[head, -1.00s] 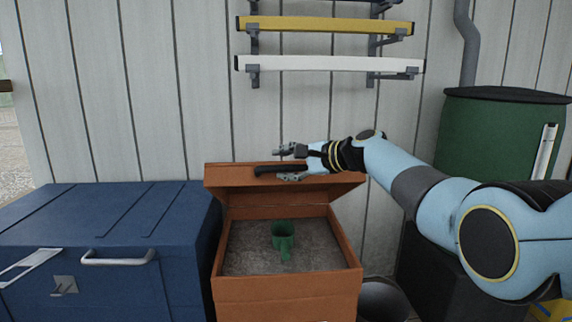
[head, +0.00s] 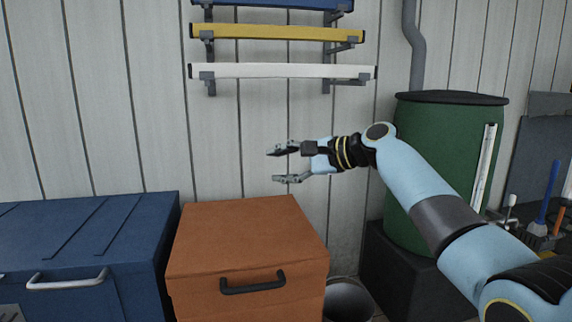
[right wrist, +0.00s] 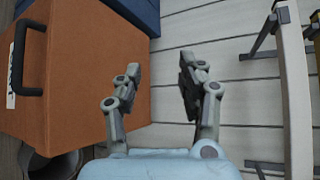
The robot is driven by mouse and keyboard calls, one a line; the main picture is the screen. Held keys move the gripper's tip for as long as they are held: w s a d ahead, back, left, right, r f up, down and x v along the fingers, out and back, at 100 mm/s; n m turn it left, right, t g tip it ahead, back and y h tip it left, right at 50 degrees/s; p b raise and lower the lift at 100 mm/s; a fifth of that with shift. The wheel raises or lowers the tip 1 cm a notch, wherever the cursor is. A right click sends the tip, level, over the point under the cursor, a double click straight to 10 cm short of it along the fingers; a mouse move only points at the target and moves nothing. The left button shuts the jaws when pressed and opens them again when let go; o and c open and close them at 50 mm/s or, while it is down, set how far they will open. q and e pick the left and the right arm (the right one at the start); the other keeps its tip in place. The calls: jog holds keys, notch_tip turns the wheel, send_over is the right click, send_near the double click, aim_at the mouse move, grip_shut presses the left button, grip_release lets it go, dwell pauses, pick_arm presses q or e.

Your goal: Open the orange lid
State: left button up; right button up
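The orange lid (head: 245,232) lies closed on the orange box (head: 245,308), with a black handle (head: 253,285) on its front. The inside of the box is hidden. My right gripper (head: 276,167) is open and empty, above and behind the lid's back edge, apart from the handle. In the right wrist view its two fingers (right wrist: 160,80) are spread with nothing between them. The orange lid (right wrist: 95,90) fills the left there, with the handle (right wrist: 29,60) at the far left. My left gripper is not in view.
A blue chest (head: 90,240) stands close on the left. A grey bucket (head: 348,300) and a green barrel (head: 440,150) on a dark stand are on the right. Wall racks hold white (head: 285,71), yellow and blue bars above. The space over the lid is clear.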

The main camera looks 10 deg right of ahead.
jog(key=shift+s+d+r, duration=0.15)
jog(key=shift+s+d, duration=0.2)
jog(key=shift+s, duration=0.05)
